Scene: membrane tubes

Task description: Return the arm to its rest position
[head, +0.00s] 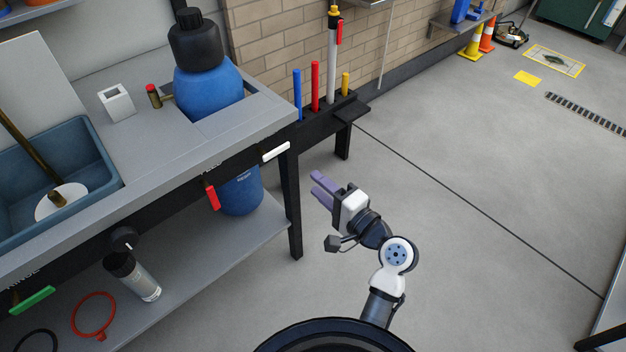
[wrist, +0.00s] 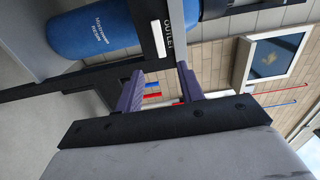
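My gripper (head: 317,183) is in the air over the open floor, just right of the bench's front leg in the head view. Its two purple fingers point up and left, toward the bench. In the wrist view my gripper (wrist: 161,72) has its fingers clearly apart, with only background showing between them. It holds nothing. My arm is bent, and its lower links run down to my dark base at the bottom of the head view.
The grey bench (head: 230,128) has a blue sink (head: 100,168) and a blue vessel (head: 208,85). A rack (head: 325,118) holds coloured tubes beside the wall. The floor (head: 470,190) to the right is clear.

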